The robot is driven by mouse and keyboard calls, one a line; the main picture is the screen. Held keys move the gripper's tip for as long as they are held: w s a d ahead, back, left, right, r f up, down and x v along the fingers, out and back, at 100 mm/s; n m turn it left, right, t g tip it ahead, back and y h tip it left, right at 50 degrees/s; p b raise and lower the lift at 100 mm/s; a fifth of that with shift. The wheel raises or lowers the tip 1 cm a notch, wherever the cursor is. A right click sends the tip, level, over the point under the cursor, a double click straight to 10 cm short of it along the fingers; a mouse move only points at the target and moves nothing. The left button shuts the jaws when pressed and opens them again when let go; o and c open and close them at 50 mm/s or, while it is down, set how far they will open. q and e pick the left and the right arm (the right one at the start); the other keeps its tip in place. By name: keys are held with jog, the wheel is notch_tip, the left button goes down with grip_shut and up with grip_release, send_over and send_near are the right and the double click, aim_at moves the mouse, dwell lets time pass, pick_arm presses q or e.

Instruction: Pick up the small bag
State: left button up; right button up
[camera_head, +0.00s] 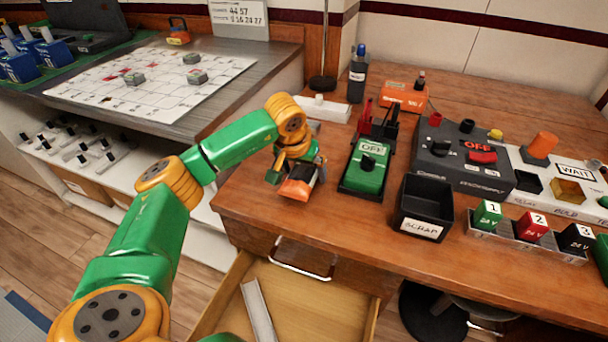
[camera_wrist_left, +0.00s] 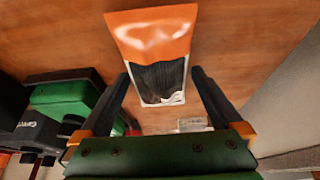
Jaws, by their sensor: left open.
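The small bag (camera_head: 298,190) has an orange top and a clear lower part with dark strips inside. It is near the left front edge of the wooden desk, partly hidden by my left gripper (camera_head: 300,172). In the left wrist view the bag (camera_wrist_left: 152,42) shows large, its lower part between the two dark fingers of my left gripper (camera_wrist_left: 160,78). The fingers are apart, with gaps on both sides of the bag. My right gripper does not show.
A green box marked OFF (camera_head: 367,172) stands right of the bag. A black SCRAP bin (camera_head: 423,208) is farther right, then a power supply (camera_head: 462,158) and numbered blocks. An open drawer (camera_head: 318,300) juts out below the desk edge. A metal-topped bench (camera_head: 265,62) stands left.

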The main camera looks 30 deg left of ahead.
pick_arm(q)
jog(key=c, duration=1.4)
jog(key=shift+c, duration=0.2)
jog(key=shift+r, duration=0.15)
